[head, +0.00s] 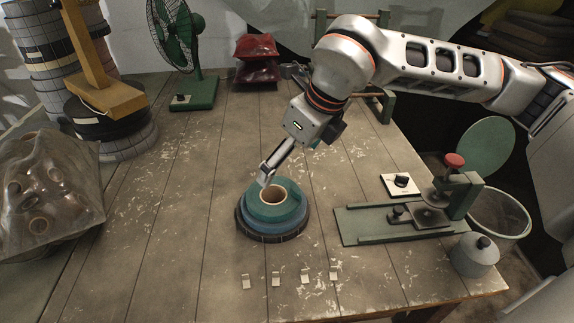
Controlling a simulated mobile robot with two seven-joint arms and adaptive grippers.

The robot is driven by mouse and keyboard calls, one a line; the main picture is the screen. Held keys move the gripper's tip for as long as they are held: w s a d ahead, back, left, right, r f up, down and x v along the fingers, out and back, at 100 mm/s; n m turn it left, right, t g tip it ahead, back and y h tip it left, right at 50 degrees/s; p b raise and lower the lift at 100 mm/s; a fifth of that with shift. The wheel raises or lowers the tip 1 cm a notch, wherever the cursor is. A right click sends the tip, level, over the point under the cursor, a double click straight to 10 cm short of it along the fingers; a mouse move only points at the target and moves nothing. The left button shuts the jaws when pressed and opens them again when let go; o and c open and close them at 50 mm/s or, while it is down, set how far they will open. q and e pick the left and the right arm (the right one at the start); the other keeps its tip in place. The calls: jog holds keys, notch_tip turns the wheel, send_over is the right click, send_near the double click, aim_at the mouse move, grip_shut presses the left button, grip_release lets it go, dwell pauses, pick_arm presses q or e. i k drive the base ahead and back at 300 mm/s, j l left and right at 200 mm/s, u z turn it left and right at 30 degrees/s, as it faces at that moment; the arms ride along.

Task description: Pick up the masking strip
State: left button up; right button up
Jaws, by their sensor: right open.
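A round stack of tape rolls (273,221) sits mid-table, with a teal roll with a tan core (290,208) on top and blue and dark layers below. Several small pale strips or tabs (276,279) lie in a row near the table's front; I cannot tell which thing is the masking strip. My right gripper (265,178) reaches down from the upper right, its tips at the back left edge of the top roll. It is open, and nothing shows held in it. I cannot tell whether it touches the roll. My left gripper is not in view.
A green press-like device (400,222), a white switch plate (401,185) and a grey lidded pot (474,255) stand at the right. A green fan (194,92) and red packets (256,60) stand behind. A plastic bag (45,195) lies left. The front left table is clear.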

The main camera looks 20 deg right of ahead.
aim_at(275, 279)
jog(key=k, duration=1)
